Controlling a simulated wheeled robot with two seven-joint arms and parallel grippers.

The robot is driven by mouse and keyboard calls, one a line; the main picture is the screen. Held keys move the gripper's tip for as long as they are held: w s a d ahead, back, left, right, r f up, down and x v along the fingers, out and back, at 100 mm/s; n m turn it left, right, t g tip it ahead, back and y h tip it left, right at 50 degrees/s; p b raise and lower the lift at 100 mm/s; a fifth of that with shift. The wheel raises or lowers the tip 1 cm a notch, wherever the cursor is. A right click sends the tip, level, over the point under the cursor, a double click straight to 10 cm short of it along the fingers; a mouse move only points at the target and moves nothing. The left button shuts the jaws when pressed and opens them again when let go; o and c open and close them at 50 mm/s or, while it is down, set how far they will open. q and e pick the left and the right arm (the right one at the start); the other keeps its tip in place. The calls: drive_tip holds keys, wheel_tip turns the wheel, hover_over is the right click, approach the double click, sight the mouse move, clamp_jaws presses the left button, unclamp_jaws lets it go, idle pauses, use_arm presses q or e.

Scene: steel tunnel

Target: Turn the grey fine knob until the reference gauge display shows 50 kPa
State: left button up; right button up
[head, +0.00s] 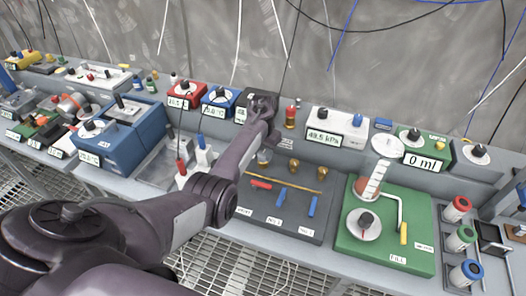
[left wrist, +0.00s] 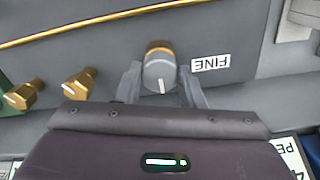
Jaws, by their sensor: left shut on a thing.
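The grey fine knob (left wrist: 160,76) has a white pointer line and a brass collar, and sits beside a label reading FINE (left wrist: 211,63) in the left wrist view. My left gripper (left wrist: 162,84) is shut on this knob, with one finger on each side of it. In the head view my left arm reaches over the bench and my left gripper (head: 264,156) points down at the panel, largely hiding the knob. The reference gauge display (head: 323,136) on a white box reads 49.5 kPa. My right gripper is not in view.
Two brass fittings (head: 294,167) and a brass tube stand close to the gripper on the grey panel (head: 300,225), which also carries red and blue handles. A green board (head: 385,255) lies to the right. A blue box (head: 112,145) and other instruments crowd the left.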

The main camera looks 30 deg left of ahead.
use_arm(q)
drive_tip(key=shift+m+p, duration=0.3)
drive_tip(key=shift+m, duration=0.2)
drive_tip(key=shift+c, duration=0.5)
drive_tip(key=shift+m, duration=0.3)
drive_tip(key=shift+m+p, duration=0.65)
drive_tip(key=shift+m, duration=0.45)
drive_tip(key=m, duration=0.2)
drive_tip(key=shift+m+p, duration=0.3)
drive_tip(key=shift+m, duration=1.9)
drive_tip(key=o, duration=1)
